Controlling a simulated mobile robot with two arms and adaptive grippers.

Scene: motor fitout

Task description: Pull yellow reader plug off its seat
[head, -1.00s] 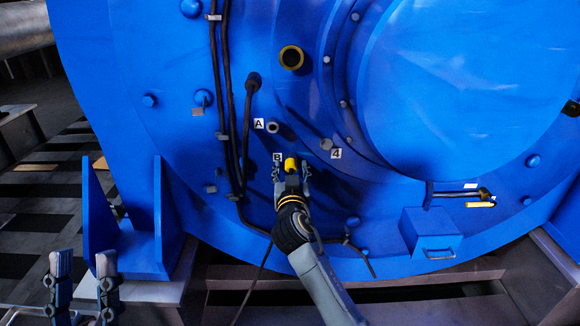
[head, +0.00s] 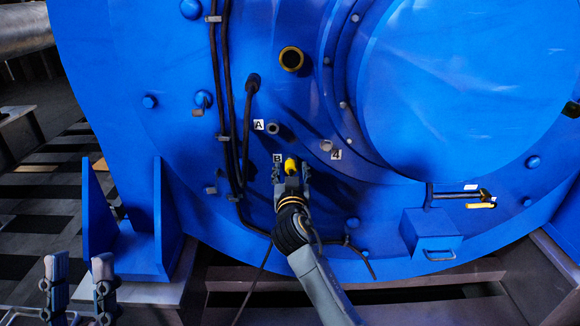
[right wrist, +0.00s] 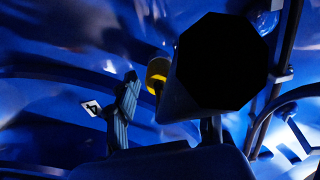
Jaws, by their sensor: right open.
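The yellow reader plug (head: 291,164) is on the blue motor face, right of the label B (head: 277,158). My right gripper (head: 291,174) is open at the plug, with one finger on either side of its lower part. I cannot tell whether the fingers touch it. In the right wrist view a yellow part (right wrist: 157,72) shows beyond a ribbed finger (right wrist: 125,112); a large dark octagonal shape close to the camera hides much of the view. My left gripper (head: 80,272) is open and empty at the lower left, away from the motor.
A bare fitting (head: 272,128) sits by label A, and another round fitting (head: 326,145) by label 4. A yellow-rimmed port (head: 291,58) is above. Black cables (head: 230,110) run down the left side. A yellow-handled tool (head: 480,204) and a blue box (head: 430,235) are at right.

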